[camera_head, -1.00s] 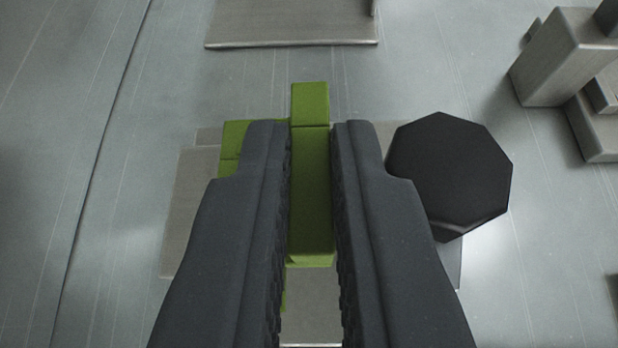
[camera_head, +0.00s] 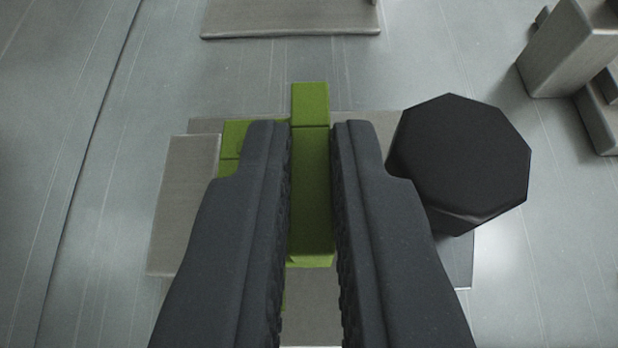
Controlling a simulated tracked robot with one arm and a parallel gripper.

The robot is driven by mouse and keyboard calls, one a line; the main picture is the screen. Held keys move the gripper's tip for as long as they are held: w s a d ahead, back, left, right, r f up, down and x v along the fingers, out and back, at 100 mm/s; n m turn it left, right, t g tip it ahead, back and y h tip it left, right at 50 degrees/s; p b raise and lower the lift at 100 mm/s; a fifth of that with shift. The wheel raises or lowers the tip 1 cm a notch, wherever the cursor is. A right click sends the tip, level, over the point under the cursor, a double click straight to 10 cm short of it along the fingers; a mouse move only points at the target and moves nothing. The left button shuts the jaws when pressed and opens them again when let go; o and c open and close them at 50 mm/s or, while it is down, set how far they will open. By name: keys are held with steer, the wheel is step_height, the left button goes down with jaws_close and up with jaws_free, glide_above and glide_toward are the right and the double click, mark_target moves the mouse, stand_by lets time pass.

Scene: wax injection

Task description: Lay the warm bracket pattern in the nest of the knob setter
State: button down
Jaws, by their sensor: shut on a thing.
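The green bracket pattern (camera_head: 310,190) is between the two dark fingers of my gripper (camera_head: 311,185), which is shut on it. A long green bar runs away from me between the fingers, and a flatter green part shows to the left of the left finger. Below the pattern is a grey-beige metal fixture (camera_head: 180,210), probably the knob setter's nest, mostly hidden by the fingers and the pattern. A black octagonal knob (camera_head: 465,160) stands at its right. I cannot tell whether the pattern touches the fixture.
A flat metal plate (camera_head: 290,18) lies at the top of the view. A stepped metal block (camera_head: 570,50) stands at the upper right. The grey table (camera_head: 80,200) is clear on the left, with a seam running along it.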

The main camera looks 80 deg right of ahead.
mark_target(318, 263)
steer(key=shift+f, duration=1.45)
steer(key=c, duration=1.4)
jaws_free()
steer(key=shift+c, duration=0.2)
steer(key=shift+f, duration=0.1)
steer(key=b+v, duration=0.1)
steer(key=v, duration=1.3)
steer(key=shift+f, duration=0.15)
